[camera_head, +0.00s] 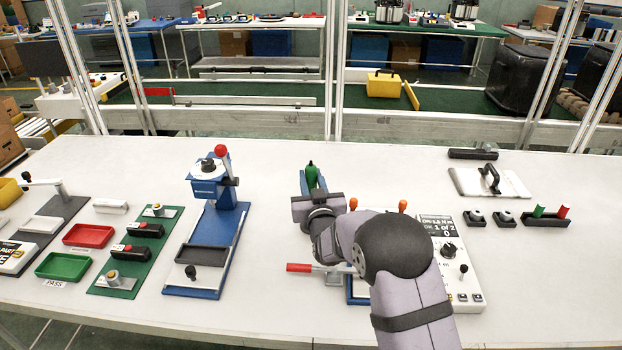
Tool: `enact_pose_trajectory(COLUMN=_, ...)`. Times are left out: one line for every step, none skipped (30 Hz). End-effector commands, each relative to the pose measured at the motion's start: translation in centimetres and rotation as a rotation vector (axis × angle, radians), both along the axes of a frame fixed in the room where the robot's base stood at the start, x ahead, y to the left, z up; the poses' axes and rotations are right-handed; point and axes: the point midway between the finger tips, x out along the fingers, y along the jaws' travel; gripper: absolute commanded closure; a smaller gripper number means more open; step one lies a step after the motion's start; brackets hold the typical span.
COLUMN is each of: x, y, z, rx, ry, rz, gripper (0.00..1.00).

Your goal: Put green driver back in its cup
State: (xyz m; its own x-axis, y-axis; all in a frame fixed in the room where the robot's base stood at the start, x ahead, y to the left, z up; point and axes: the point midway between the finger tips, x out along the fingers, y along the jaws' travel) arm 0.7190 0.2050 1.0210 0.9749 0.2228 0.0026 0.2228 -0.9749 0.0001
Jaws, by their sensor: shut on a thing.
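The green driver (311,174) stands roughly upright at the middle of the white table, its green handle showing. My gripper (313,185) is shut on it, reaching away from the camera. The driver's lower part is hidden behind my gripper, so I cannot tell whether it touches the table. Two orange-topped handles (402,206) (352,204) show beside my arm, with their lower parts hidden. I cannot make out the green driver's cup; my arm covers much of that area.
A blue press stand (208,245) is left of my gripper. A red-handled tool (299,267) and a control box with a display (447,232) lie close around my arm. A black holder (548,221) with green and red pieces is at right. The table behind my gripper is clear.

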Motion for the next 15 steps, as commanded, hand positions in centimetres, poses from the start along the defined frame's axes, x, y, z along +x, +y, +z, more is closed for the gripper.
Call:
enact_pose_trajectory(x=0.00, y=0.00, z=-0.05, rx=0.000, ry=0.000, rz=0.000, gripper=0.68)
enact_pose_trajectory(x=-0.01, y=0.00, z=-0.03, rx=0.000, ry=0.000, rz=0.000, gripper=0.61)
enact_pose_trajectory(x=-0.01, y=0.00, z=-0.03, rx=0.000, ry=0.001, rz=0.000, gripper=0.56)
enact_pose_trajectory(x=-0.01, y=0.00, z=-0.03, rx=0.000, ry=0.001, rz=0.000, gripper=0.56)
enact_pose_trajectory(x=-0.01, y=0.00, z=-0.03, rx=0.000, ry=0.001, rz=0.000, gripper=0.56)
enact_pose_trajectory(x=-0.01, y=0.00, z=-0.03, rx=0.000, ry=0.001, rz=0.000, gripper=0.56)
enact_pose_trajectory(x=-0.01, y=0.00, z=-0.03, rx=0.000, ry=0.001, rz=0.000, gripper=0.56)
enact_pose_trajectory(x=-0.01, y=0.00, z=-0.03, rx=0.000, ry=0.001, rz=0.000, gripper=0.56)
enact_pose_trajectory(x=-0.01, y=0.00, z=-0.03, rx=0.000, ry=0.001, rz=0.000, gripper=0.56)
enact_pose_trajectory(x=-0.01, y=0.00, z=-0.03, rx=0.000, ry=0.001, rz=0.000, gripper=0.56)
enact_pose_trajectory(x=-0.01, y=0.00, z=-0.02, rx=0.000, ry=0.001, rz=0.000, gripper=0.56)
enact_pose_trajectory(x=-0.01, y=0.00, z=0.03, rx=0.000, ry=0.001, rz=0.000, gripper=0.56)
enact_pose_trajectory(x=-0.01, y=0.00, z=0.08, rx=0.000, ry=0.001, rz=0.000, gripper=0.56)
enact_pose_trajectory(x=-0.01, y=0.00, z=0.15, rx=0.000, ry=0.001, rz=0.000, gripper=0.56)
enact_pose_trajectory(x=-0.01, y=0.00, z=0.29, rx=0.000, ry=0.001, rz=0.000, gripper=0.56)
